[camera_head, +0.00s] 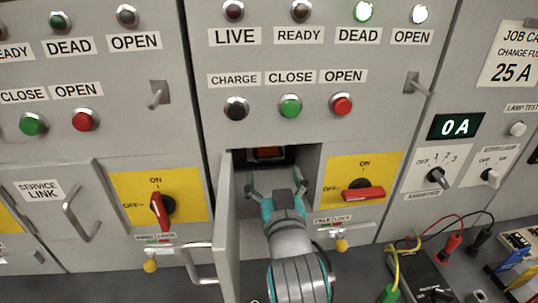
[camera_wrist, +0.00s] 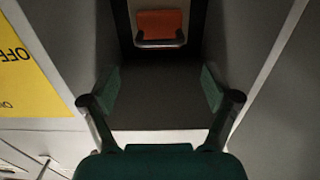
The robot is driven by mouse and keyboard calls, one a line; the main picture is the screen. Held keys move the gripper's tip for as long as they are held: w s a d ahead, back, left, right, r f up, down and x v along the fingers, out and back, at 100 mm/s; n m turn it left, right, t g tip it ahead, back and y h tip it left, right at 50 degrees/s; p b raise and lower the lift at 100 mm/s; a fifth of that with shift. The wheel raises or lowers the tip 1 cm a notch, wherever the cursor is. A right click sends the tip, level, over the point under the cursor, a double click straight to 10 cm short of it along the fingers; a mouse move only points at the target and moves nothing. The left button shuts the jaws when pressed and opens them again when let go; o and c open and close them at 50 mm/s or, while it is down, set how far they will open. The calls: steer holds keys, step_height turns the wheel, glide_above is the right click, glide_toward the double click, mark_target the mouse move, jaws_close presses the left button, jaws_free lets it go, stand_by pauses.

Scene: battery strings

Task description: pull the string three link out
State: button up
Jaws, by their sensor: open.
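The link is an orange-red block with a dark handle bar, seated in a dark holder at the back of an open compartment. It shows at the top of the wrist view (camera_wrist: 160,22) and partly in the head view (camera_head: 267,152). My gripper (camera_head: 276,187) is at the compartment mouth, its fingers spread apart and empty. In the wrist view the fingers (camera_wrist: 160,98) stand on either side, short of the link, with bare compartment floor between. No string number shows by this compartment.
The compartment door (camera_head: 228,225) stands open just left of my arm. A yellow switch plate (camera_head: 335,170) with a horizontal red handle (camera_head: 363,193) is close on the right. The ammeter (camera_head: 456,127) reads 0 A.

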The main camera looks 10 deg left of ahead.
mark_target(270, 158)
steer(key=x, duration=0.7)
steer(key=shift+w+a, duration=0.1)
steer(key=shift+w, duration=0.3)
jaws_close()
steer(key=shift+v, duration=2.65)
steer(key=shift+f, duration=0.1)
jaws_free()
steer(key=shift+s, duration=0.1)
steer(key=v, duration=0.7)
steer(key=shift+s, duration=0.3)
